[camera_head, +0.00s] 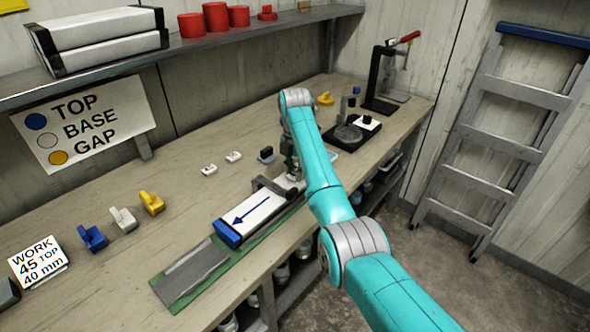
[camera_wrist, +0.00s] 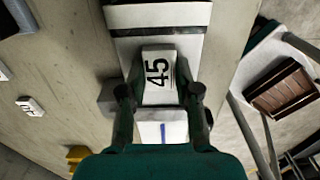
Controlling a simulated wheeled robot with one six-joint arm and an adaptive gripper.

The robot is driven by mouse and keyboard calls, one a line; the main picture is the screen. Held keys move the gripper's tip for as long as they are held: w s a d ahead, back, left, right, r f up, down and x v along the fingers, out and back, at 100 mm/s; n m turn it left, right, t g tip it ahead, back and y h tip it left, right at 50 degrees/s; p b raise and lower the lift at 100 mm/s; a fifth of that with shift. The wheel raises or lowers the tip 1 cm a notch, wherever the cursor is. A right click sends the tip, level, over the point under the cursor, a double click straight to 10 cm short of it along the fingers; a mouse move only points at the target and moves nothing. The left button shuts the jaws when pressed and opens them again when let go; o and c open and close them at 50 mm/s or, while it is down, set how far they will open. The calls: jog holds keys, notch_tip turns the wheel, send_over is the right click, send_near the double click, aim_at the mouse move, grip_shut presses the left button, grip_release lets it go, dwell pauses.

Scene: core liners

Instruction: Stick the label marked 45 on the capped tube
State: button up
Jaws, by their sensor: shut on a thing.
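The capped tube is a long white box-shaped liner (camera_head: 262,208) with a blue cap (camera_head: 227,234) on its near-left end and a dark blue arrow pointing to that cap. It lies on the bench; it also shows in the wrist view (camera_wrist: 160,17). My gripper (camera_wrist: 160,92) is shut on the small white label marked 45 (camera_wrist: 158,68), whose black figures face the wrist camera. The label is over the tube; I cannot tell whether it touches. In the head view my gripper (camera_head: 292,172) is at the tube's far end, and the label is hidden there.
A dark bracket (camera_head: 268,184) crosses the tube. Small white labels (camera_head: 209,170) lie behind it. Blue (camera_head: 92,238), white (camera_head: 123,219) and yellow (camera_head: 152,203) pieces stand at left. A card (camera_head: 38,262) reads WORK 45 TOP 40 mm. A sign (camera_head: 84,124) hangs behind.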

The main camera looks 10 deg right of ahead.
jog(key=o, duration=1.6)
